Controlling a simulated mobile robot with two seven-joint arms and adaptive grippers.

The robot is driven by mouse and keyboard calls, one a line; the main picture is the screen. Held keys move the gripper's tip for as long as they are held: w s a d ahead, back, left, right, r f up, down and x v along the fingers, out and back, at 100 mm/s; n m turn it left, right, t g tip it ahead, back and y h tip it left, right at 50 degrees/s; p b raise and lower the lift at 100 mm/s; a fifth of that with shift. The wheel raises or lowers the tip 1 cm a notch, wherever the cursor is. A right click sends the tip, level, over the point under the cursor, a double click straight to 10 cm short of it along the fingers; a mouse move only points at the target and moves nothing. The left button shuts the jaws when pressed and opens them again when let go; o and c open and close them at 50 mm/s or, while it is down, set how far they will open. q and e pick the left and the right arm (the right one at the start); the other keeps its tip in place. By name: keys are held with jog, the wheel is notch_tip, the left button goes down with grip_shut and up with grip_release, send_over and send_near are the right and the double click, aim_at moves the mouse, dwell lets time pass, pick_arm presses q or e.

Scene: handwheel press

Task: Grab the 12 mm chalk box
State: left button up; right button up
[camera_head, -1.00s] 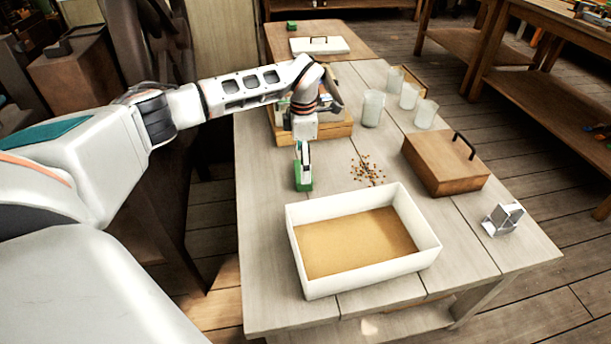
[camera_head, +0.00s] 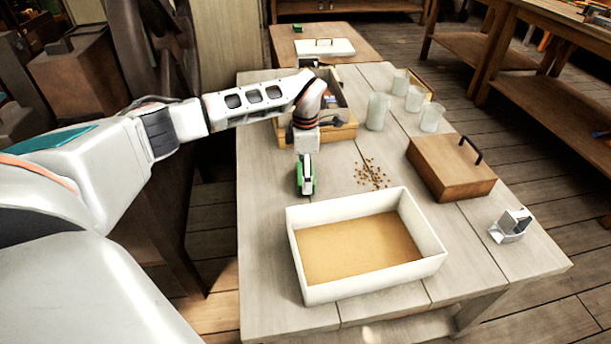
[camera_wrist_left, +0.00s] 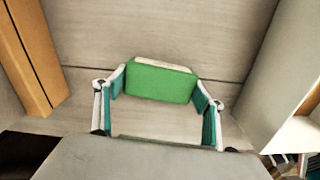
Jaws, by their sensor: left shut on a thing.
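A small green box (camera_head: 306,190), which I take for the chalk box, is at the left of the pale table, behind the white tray. In the left wrist view the green box (camera_wrist_left: 160,83) has a pale edge along its far side, with marks too small to read. My left gripper (camera_head: 306,176) points down over it. In the left wrist view the two teal-padded fingers of my left gripper (camera_wrist_left: 160,92) are shut on the box from both sides. I cannot tell whether the box touches the table. My right gripper is not in view.
A white tray (camera_head: 294,259) with a tan floor stands in front. A wooden open box (camera_head: 345,133) is behind the gripper. Small brown bits (camera_head: 371,174), a lidded wooden box (camera_head: 452,170), several glasses (camera_head: 378,111) and a small grey-white object (camera_head: 511,226) lie to the right.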

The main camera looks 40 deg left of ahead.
pick_arm(q)
jog(key=shift+r, duration=0.1)
jog(key=shift+r, duration=0.25)
notch_tip(320, 180, up, 19)
jog(key=p, duration=0.5)
jog(key=shift+r, duration=0.15)
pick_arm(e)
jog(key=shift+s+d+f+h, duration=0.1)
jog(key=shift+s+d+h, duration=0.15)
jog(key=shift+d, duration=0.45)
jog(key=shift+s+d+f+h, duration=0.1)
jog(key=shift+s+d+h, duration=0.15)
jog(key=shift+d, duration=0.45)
